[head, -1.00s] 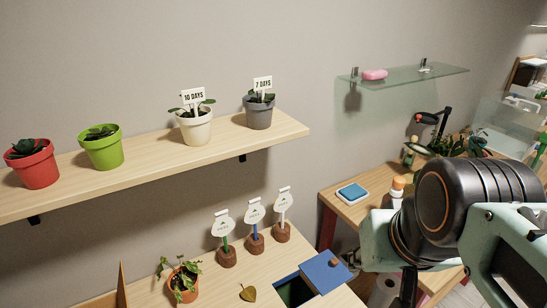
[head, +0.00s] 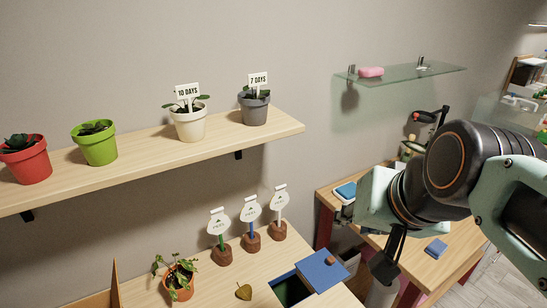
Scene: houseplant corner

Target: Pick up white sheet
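I cannot make out a loose white sheet in the head view. The white pieces I see are labels: a "10 DAYS" sign (head: 188,91), a "7 DAYS" sign (head: 258,79) and three white tags, such as one (head: 219,222), on stakes in brown bases. My gripper (head: 386,266) is at the right, pointing down in front of the right-hand table. Only a dark finger part shows below its pale green body. Whether it is open or shut, or holds anything, cannot be seen.
A wooden shelf (head: 145,144) with several potted plants crosses the left. A glass shelf (head: 415,72) holds a pink item (head: 371,72). A blue-lidded box (head: 322,270) and an ivy pot (head: 179,282) are below. A blue pad (head: 436,248) lies on the right-hand table (head: 455,238).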

